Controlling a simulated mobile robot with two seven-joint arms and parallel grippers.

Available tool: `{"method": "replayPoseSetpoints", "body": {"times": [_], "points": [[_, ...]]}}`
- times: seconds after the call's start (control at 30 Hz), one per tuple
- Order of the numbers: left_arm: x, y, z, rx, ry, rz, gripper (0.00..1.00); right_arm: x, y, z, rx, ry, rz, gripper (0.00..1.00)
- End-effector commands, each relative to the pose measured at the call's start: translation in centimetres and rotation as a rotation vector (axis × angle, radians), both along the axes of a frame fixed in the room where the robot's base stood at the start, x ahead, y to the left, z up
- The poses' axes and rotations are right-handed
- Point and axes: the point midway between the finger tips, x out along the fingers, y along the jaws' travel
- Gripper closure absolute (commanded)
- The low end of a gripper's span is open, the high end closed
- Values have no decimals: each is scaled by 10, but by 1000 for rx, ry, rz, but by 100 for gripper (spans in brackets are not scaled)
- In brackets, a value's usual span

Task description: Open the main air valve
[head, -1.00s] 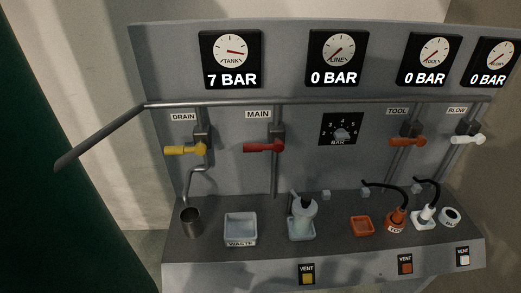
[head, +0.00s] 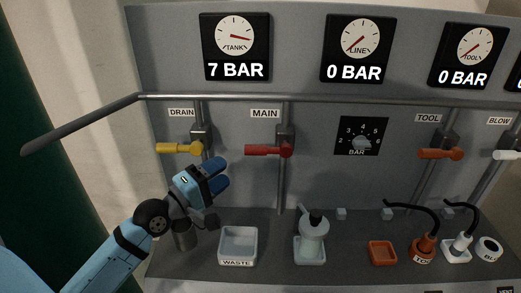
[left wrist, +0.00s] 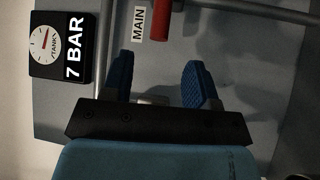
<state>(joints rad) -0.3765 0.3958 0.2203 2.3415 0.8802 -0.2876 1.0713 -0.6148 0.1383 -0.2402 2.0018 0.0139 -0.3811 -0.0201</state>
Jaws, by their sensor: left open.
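The main air valve's red handle (head: 268,150) lies horizontal, pointing left from its valve body under the MAIN label (head: 264,113). The handle also shows in the left wrist view (left wrist: 160,22), beyond the fingertips. My left gripper (head: 218,174) is open and empty, to the left of and a little below the red handle, apart from it. Its two blue fingers (left wrist: 158,80) frame the left wrist view. The TANK gauge (head: 236,46) reads 7 BAR and the LINE gauge (head: 354,47) reads 0 BAR. My right gripper is not in view.
A yellow DRAIN handle (head: 179,148) is just above and left of my gripper. A metal cup (head: 183,237) stands below it, partly hidden. A long rail (head: 310,98) crosses above the valves. A WASTE tray (head: 238,246) and a bottle (head: 313,233) stand on the ledge.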

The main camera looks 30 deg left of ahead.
Motion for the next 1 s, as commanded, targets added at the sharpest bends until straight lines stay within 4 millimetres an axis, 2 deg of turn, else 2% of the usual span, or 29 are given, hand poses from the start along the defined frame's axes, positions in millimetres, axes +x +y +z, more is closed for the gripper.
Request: {"method": "replayPoseSetpoints", "body": {"times": [0.3,0.5,0.7,1.0], "points": [[61,-15,11,-2,-2,1,46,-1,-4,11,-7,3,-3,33],[92,-23,14,1,0,0,46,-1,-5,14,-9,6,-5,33],[106,-27,15,2,1,1,46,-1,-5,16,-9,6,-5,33],[108,-27,15,2,1,1,46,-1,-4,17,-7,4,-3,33]]}}
